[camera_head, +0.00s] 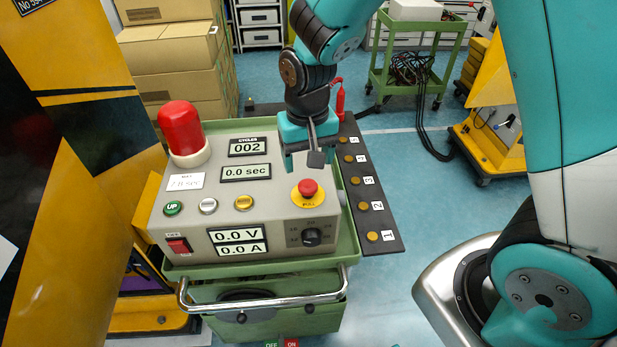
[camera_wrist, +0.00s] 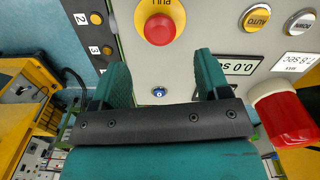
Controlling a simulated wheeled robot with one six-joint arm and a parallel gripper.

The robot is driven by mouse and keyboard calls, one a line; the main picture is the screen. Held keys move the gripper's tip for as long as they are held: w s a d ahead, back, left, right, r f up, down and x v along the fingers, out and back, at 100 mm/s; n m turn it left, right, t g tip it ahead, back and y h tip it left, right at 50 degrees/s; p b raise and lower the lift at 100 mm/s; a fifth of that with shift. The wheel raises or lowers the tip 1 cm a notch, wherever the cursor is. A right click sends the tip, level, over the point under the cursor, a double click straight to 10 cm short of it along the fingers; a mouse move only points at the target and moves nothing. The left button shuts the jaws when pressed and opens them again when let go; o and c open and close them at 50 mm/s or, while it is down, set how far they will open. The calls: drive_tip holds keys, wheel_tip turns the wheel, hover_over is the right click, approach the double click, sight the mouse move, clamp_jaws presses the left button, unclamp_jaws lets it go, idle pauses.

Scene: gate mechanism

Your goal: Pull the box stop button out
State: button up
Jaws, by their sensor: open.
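The box stop button (camera_head: 308,188) is a red mushroom button on a yellow ring marked PULL, on the sloped top of the grey control box (camera_head: 262,212). In the wrist view the red button (camera_wrist: 160,29) sits at the top middle, ahead of the fingertips. My gripper (camera_head: 312,158) is above the box, just behind the button in the head view. In the wrist view its two teal fingers (camera_wrist: 160,75) are spread wide with nothing between them. The button is apart from the fingers. Whether the button is pressed in or out I cannot tell.
A red lamp (camera_head: 181,130) stands at the box's back left. Green, white and yellow buttons (camera_head: 243,202), a red switch (camera_head: 178,245) and a black knob (camera_head: 312,236) are on the box. A dark strip with numbered buttons (camera_head: 372,205) runs along its right side.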

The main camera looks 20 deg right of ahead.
sight(308, 184)
wheel_tip(308, 184, down, 6)
drive_tip(key=shift+f, duration=0.25)
drive_tip(key=shift+c, duration=0.2)
clamp_jaws()
drive_tip(key=c, duration=1.2)
unclamp_jaws()
drive_tip(key=shift+r+p, duration=0.85)
drive_tip(key=shift+r, duration=0.05)
drive_tip(key=shift+c, duration=0.2)
drive_tip(key=shift+f, duration=0.1)
clamp_jaws()
drive_tip(key=o, duration=1.3)
unclamp_jaws()
wheel_tip(308, 184, up, 18)
drive_tip(key=shift+f+b, duration=0.25)
drive_tip(key=shift+b, duration=0.55)
